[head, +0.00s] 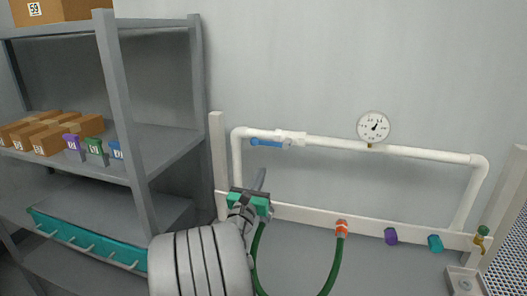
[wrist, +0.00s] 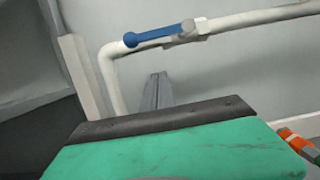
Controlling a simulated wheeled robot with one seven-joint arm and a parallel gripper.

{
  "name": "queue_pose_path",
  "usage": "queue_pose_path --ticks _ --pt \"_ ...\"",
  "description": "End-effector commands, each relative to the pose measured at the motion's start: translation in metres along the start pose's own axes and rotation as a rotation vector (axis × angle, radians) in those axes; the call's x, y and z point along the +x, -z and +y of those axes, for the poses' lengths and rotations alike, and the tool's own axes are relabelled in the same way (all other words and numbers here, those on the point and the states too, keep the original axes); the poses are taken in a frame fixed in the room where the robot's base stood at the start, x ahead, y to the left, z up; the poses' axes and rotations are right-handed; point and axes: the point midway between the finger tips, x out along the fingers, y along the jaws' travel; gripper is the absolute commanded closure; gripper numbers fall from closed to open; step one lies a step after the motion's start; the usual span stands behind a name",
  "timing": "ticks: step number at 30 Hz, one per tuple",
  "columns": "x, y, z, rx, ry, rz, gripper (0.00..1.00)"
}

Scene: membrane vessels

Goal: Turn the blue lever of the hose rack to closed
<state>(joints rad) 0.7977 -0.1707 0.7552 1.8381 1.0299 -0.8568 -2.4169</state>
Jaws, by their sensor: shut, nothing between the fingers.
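The blue lever (head: 268,143) sits on a white valve (head: 290,137) near the left end of the rack's top white pipe. It lies along the pipe and points left. In the wrist view the blue lever (wrist: 158,36) shows at the top centre, its rounded free end at the left and its pivot at the right. My gripper (head: 260,178) is shut and empty, below and a little left of the lever, apart from it. In the wrist view the fingers (wrist: 158,88) show beyond the green gripper body, below the lever.
A pressure gauge (head: 373,127) stands on the pipe to the right. A green hose (head: 334,262) with an orange connector (head: 342,228) hangs at the lower white rail (head: 300,216). Purple (head: 391,236) and teal (head: 435,243) fittings sit further right. A grey shelf (head: 160,150) with boxes stands left.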

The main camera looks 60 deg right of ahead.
Motion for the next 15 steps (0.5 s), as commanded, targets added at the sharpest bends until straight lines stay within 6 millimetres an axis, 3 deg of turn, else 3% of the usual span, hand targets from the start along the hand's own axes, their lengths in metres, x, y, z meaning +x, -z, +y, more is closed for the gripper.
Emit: queue_pose_path --ticks 6,10,15 --pt "0.045 -0.011 -0.001 0.002 0.001 -0.002 1.0" --pt "0.048 -0.031 0.0 0.002 0.0 -0.001 1.0" --pt "0.05 -0.039 0.0 0.002 -0.001 0.001 1.0"
